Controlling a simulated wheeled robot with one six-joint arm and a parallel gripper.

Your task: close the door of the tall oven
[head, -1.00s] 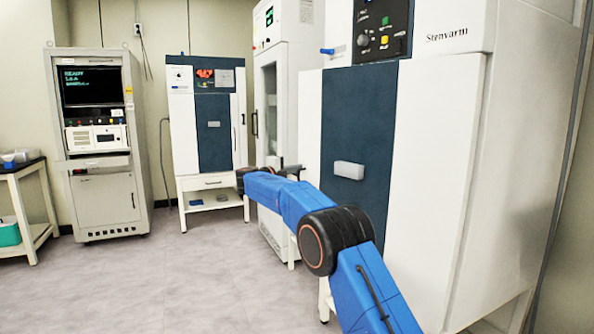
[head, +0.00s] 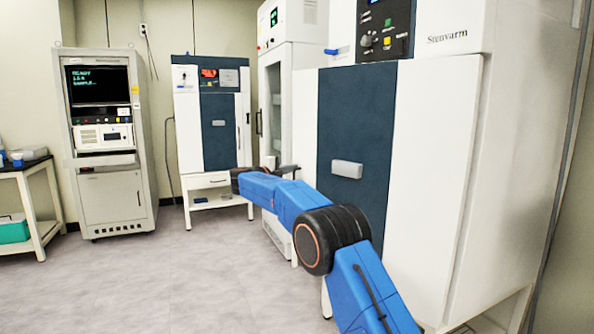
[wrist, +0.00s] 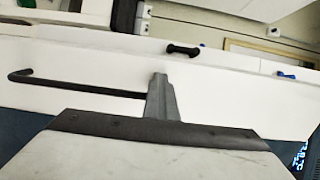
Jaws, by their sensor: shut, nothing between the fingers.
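My gripper (head: 284,170) is low in front of the tall cabinet, left of the big oven. In the wrist view, its grey fingers (wrist: 160,98) are shut and empty, before a white surface. A dark hooked bar (wrist: 75,85) shows beside the fingers; contact is unclear.
A smaller blue-and-white oven (head: 217,140) stands on a low stand at the back. An instrument rack (head: 112,190) with a screen is to its left. The floor (head: 190,280) at front left is clear.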

